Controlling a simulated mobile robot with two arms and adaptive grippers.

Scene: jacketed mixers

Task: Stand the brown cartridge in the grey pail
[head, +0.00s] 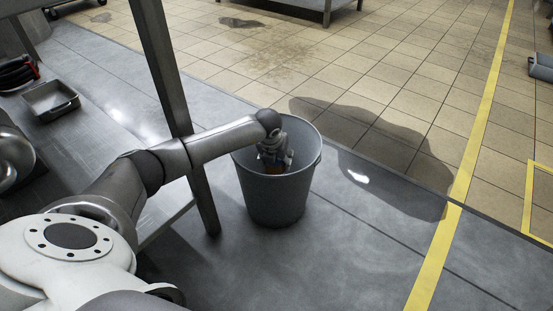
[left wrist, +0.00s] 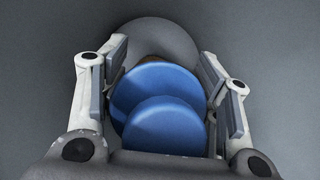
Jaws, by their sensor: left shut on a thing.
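The grey pail (head: 272,203) stands on the grey floor beside a table leg in the head view. My left arm reaches over its rim, and my left gripper (head: 273,160) points down inside it. I cannot tell whether the cartridge touches the pail's bottom. My right gripper is not in view.
A metal table with a leg (head: 170,75) stands just left of the pail. A grey tray (head: 51,101) lies on its lower shelf. Dark wet patches (head: 385,140) and a yellow line (head: 440,245) mark the open floor to the right.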

